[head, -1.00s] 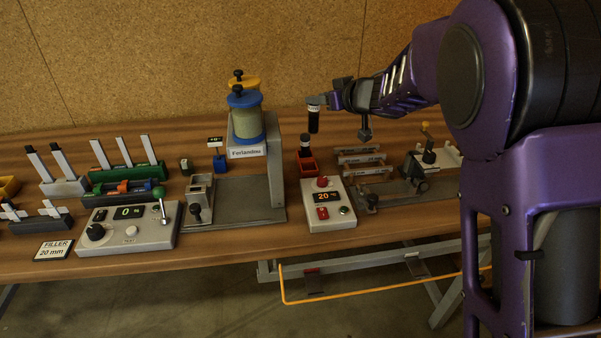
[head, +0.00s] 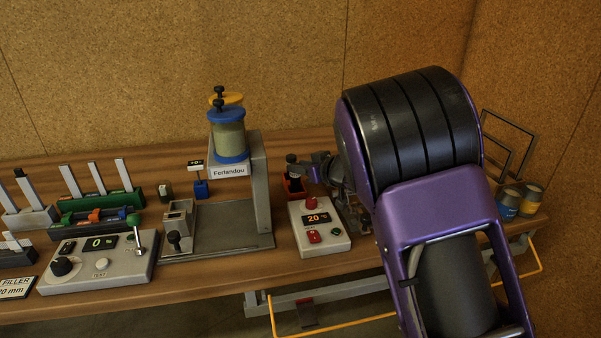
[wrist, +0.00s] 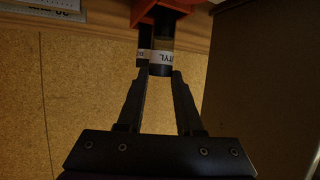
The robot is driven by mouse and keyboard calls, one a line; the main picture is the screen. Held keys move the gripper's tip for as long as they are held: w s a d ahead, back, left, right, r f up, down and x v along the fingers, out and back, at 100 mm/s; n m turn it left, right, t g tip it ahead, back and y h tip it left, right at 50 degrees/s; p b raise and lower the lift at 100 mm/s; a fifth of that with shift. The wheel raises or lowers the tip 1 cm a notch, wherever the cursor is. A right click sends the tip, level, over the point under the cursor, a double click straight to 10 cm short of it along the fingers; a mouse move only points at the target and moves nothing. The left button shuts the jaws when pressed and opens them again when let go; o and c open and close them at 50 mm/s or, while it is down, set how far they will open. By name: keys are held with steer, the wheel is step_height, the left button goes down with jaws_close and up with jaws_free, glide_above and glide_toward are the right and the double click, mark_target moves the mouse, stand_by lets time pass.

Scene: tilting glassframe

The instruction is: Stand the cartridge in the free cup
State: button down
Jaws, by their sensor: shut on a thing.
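The cartridge (wrist: 163,42), dark with a white lettered band, is between the fingertips of my gripper (wrist: 161,76) in the wrist view. My gripper is shut on it near its capped end. Its far end meets the orange-red holder (wrist: 172,4) in that view; I cannot tell whether it is inside the cup or just above it. A second cartridge (wrist: 143,55) with a similar band stands close beside it on the left. In the head view my gripper (head: 300,168) is over the red holder (head: 293,189), and it and my arm hide much of the cups.
A control box (head: 319,226) reading 20 stands just in front of the holder. A filler stand with a blue-capped cylinder (head: 230,140) is to the left, beside a console (head: 100,262) reading 0 %. Tins (head: 509,204) sit at the far right.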

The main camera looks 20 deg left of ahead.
steer(key=shift+f, duration=0.4)
steer(key=c, duration=0.6)
jaws_free()
steer(key=shift+o, duration=0.2)
steer(key=shift+d+r, duration=0.1)
steer(key=shift+r, duration=0.1)
steer(key=p+v, duration=0.1)
steer(key=v, duration=1)
steer(key=shift+s+d, duration=0.3)
steer(key=shift+w+p, duration=0.1)
steer(key=shift+p, duration=0.2)
